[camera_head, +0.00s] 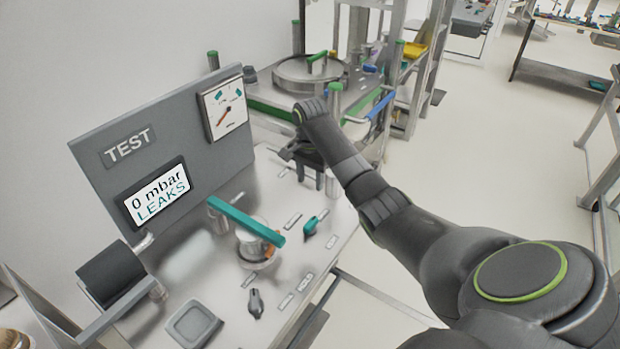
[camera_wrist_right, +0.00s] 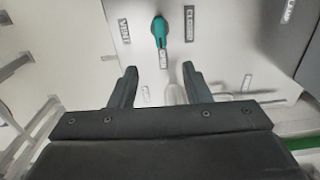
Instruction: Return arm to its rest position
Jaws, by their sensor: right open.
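My right arm reaches in from the lower right in the head view. Its gripper (camera_head: 316,183) hangs over the back right of a steel test bench (camera_head: 345,225). In the right wrist view the two dark fingers (camera_wrist_right: 160,72) stand apart with nothing between them. A small teal knob (camera_head: 311,225) is on the bench, nearer the camera than the gripper. In the right wrist view a teal knob (camera_wrist_right: 160,32) lies beyond the fingertips, between labels reading VENT and CLOSED. My left gripper is not in view.
A grey panel (camera_head: 185,150) carries a gauge (camera_head: 224,108) and a screen (camera_head: 158,193) reading "0 mbar LEAKS". A teal bar (camera_head: 246,220) crosses a round vessel on the bench. A round-lidded station (camera_head: 310,72) stands behind the gripper. Open floor (camera_head: 490,140) lies to the right.

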